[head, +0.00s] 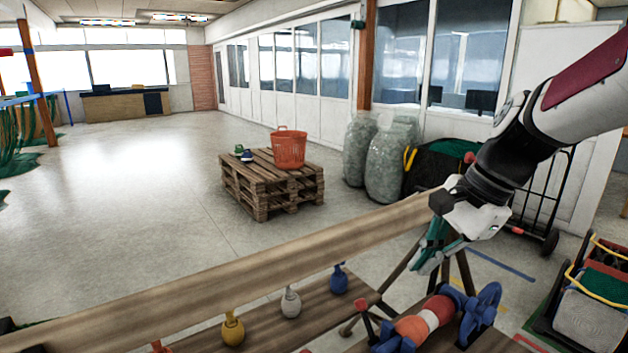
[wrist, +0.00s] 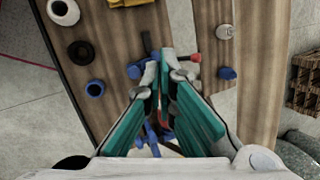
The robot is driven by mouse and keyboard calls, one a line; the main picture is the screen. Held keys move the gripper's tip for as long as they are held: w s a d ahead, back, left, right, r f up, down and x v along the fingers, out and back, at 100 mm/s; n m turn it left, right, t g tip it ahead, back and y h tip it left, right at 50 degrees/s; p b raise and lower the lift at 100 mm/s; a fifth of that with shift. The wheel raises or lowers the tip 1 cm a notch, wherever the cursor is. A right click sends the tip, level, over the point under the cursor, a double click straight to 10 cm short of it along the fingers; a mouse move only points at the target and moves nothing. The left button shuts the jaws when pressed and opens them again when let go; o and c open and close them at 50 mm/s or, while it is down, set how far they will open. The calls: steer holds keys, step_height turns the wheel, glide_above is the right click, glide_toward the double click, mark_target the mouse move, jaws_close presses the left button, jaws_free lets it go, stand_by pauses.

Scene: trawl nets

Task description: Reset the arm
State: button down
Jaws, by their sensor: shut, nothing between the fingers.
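My gripper (head: 428,262) hangs from my arm at the right of the head view, pointing down above the right end of a wooden bench. In the wrist view my gripper (wrist: 162,78) shows its two teal fingers with the tips close together and nothing between them. Below it on the bench are a blue clamp-like part (head: 478,312) and an orange and white float (head: 424,320). It stands apart from them in the head view. The fingers partly hide the bench top in the wrist view.
A wooden beam (head: 240,262) runs along the bench. A pallet stack (head: 262,190) bears an orange basket (head: 289,148). A hand truck (head: 540,205) stands at the right. The floor at left is clear.

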steer(key=s+d+n+t+h, duration=0.1)
steer(key=s+n+h, duration=0.3)
steer(key=s+n, duration=0.9)
steer(key=s+t, duration=0.1)
steer(key=s, duration=0.5)
steer(key=shift+s+d+f, duration=0.15)
steer(key=shift+s+f, duration=0.05)
steer(key=shift+s, duration=0.15)
